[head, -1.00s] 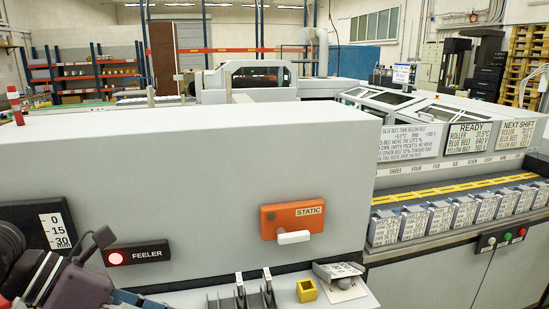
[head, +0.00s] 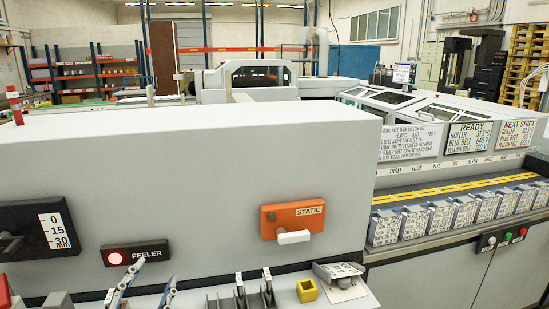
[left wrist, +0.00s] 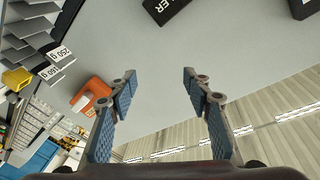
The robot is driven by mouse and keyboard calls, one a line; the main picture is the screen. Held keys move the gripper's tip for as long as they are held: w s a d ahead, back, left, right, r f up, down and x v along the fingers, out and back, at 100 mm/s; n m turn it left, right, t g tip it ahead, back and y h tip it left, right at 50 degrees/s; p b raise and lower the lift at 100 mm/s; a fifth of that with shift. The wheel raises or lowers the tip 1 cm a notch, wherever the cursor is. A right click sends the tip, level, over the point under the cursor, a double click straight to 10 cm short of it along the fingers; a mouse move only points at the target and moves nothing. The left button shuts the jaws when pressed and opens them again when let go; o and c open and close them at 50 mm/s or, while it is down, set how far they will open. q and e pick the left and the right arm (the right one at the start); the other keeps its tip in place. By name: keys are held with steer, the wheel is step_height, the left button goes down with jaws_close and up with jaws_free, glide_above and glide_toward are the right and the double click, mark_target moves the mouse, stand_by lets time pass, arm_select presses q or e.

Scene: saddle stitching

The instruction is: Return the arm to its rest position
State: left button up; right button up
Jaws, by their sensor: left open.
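My left gripper (head: 155,276) is at the bottom edge of the head view, below the FEELER label. Only its finger ends show there. In the left wrist view the two blue-padded fingers (left wrist: 160,88) stand wide apart with nothing between them. The black gauge (head: 38,229) marked 0, 15, 30 mm, with a dark knob, is on the grey machine front at the left, uncovered and apart from the gripper. The FEELER plate (head: 136,254) has a lit red lamp. My right gripper is not in view.
The grey machine housing (head: 215,175) fills the front. An orange STATIC box (head: 292,217) with a white lever is on it. A yellow cup (head: 307,291) and upright dark holders stand on the ledge below. Labelled pockets (head: 425,219) line up at the right.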

arm_select(q)
steer(key=s+a+f+n+g+y, duration=0.1)
steer(key=s+f+n+g, duration=0.15)
steer(key=f, duration=0.35)
steer(key=s+a+f+n+g+y, duration=0.1)
steer(key=s+f+g, duration=0.15)
steer(key=f, duration=0.45)
steer(key=s+d+f+n+g+h, duration=0.1)
steer(key=s+d+f+g, duration=0.3)
steer(key=s+f, duration=0.55)
steer(key=s+d+f+n+g+h, duration=0.1)
steer(key=s+d+f+g, duration=0.1)
steer(key=s+f+g, duration=0.75)
steer(key=s+f+t+b, duration=0.25)
steer(key=f+b, duration=0.25)
steer(key=f, duration=2.4)
steer(key=s+a+f+b, duration=0.1)
steer(key=s+f+b, duration=0.1)
steer(key=s+f, duration=0.7)
steer(key=s+a+f+g+b, duration=0.1)
steer(key=s+a+f+b, duration=0.1)
steer(key=s+f, duration=0.7)
steer(key=shift+a+f+b, duration=0.15)
steer(key=shift+f+b, duration=0.35)
steer(key=shift+f, duration=1)
steer(key=shift+s+m, duration=0.1)
steer(key=shift+m, duration=0.15)
